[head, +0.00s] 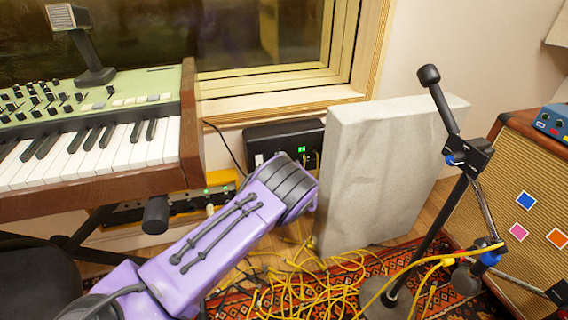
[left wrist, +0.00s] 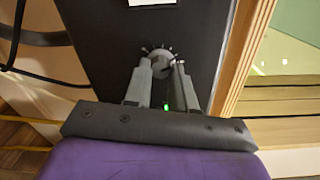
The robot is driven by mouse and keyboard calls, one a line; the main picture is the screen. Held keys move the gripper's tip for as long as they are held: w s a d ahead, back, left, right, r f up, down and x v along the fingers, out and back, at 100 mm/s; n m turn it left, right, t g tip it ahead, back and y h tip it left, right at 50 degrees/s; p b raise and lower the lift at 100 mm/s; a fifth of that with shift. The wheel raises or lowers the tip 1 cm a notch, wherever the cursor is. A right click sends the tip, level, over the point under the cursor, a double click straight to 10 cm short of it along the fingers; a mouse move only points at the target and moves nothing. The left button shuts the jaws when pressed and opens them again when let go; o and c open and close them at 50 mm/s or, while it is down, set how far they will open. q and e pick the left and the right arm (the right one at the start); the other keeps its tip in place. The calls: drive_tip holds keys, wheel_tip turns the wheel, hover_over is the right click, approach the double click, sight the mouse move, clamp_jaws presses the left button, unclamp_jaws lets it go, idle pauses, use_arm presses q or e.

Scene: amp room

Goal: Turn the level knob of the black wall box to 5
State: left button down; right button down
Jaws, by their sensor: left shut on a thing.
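The black wall box (head: 268,132) is on the wall below the window, with a small lit green display (head: 301,149). My purple left arm covers its lower part and hides the knob in the head view. In the left wrist view the box's dark face (left wrist: 105,45) shows a knob (left wrist: 160,57) ringed by short tick marks. My left gripper (left wrist: 162,70) has its two grey fingers on either side of this knob and is shut on it. A green light glows between the fingers. I cannot read the knob's setting. My right gripper is not in view.
A keyboard (head: 110,150) stands at left, and an orange-yellow unit (head: 222,178) sits low beneath it. A pale stone-like panel (head: 385,160) stands just right of the box. A microphone stand (head: 440,215), an amplifier (head: 520,190) and tangled yellow cables (head: 310,285) lie to the right and below.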

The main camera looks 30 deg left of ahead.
use_arm(q)
drive_tip(key=m, duration=0.3)
drive_tip(key=shift+a+m, duration=0.15)
drive_tip(key=shift+m, duration=0.25)
idle(0.3)
drive_tip(key=c, duration=0.9)
unclamp_jaws()
drive_tip(key=shift+c, duration=0.2)
drive_tip(key=p+v, duration=0.3)
drive_tip(key=v, duration=0.7)
drive_tip(key=shift+d, duration=0.35)
drive_tip(key=shift+s+f, duration=0.1)
